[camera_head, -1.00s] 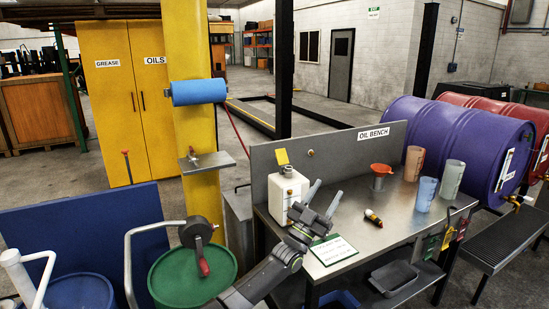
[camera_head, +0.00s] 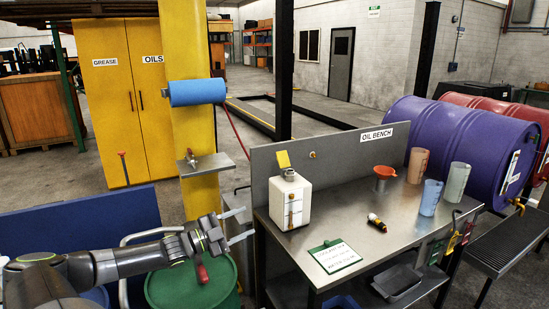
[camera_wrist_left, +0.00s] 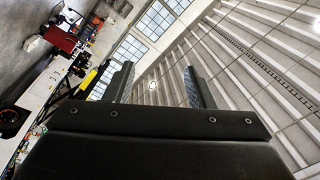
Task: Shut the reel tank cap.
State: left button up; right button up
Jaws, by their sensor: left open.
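A white tank (camera_head: 291,203) stands upright on the left end of the oil bench. A yellow flap cap (camera_head: 283,160) at its top stands tilted up, apart from the dark neck (camera_head: 289,173) beside it. I cannot tell for certain that this is the reel tank. My right gripper is not in view.
The bench (camera_head: 345,205) carries a green clipboard (camera_head: 335,256), a marker-like object (camera_head: 376,222), a red funnel (camera_head: 384,174) and several tinted jugs. A green drum (camera_head: 185,289) with a red-handled crank lies below my left arm. A yellow post (camera_head: 200,125) stands behind.

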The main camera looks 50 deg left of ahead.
aim_at(283, 158)
jog(key=i+j, duration=0.2)
jog(key=j, duration=0.2)
jog(key=i+j, duration=0.2)
jog(key=j, duration=0.2)
jog(key=i+j, duration=0.2)
jog(key=j, duration=0.2)
jog(key=i+j, duration=0.2)
jog(key=j, duration=0.2)
